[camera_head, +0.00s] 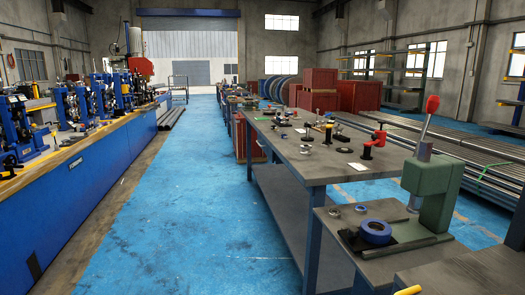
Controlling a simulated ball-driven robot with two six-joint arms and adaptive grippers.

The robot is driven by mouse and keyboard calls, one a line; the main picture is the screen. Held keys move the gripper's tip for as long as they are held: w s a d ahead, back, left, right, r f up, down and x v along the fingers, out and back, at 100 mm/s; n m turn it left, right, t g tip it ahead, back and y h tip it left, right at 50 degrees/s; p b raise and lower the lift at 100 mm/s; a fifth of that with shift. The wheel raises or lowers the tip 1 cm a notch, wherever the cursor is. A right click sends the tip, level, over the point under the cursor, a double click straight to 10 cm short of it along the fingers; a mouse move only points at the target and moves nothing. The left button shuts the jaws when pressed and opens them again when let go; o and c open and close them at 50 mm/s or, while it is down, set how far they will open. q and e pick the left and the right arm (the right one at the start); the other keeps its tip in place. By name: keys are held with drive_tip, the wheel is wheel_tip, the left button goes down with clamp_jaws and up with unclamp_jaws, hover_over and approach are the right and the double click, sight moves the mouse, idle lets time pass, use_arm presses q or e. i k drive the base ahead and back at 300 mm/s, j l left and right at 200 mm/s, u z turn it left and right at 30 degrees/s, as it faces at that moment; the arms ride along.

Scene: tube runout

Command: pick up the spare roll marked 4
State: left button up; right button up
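No number 4 can be read on anything, so I cannot tell which thing is the spare roll. Several small dark and metallic round parts lie on the long grey workbench (285,150) right of the aisle, too small to identify. A blue ring-shaped part (376,231) lies on the black base of a green press (436,190) at the near right. Neither of my grippers is in view.
A blue-sided machine line (80,180) with several blue roll stands runs along the left. The blue floor aisle (200,200) between it and the workbench is clear. Red crates (319,90) stand behind the workbench. Long metal tubes (440,140) lie at the right.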

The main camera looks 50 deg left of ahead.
sight(305, 149)
drive_tip(key=u, duration=1.35)
drive_tip(key=i, duration=0.15)
drive_tip(key=j+u, duration=0.05)
drive_tip(key=j, duration=0.05)
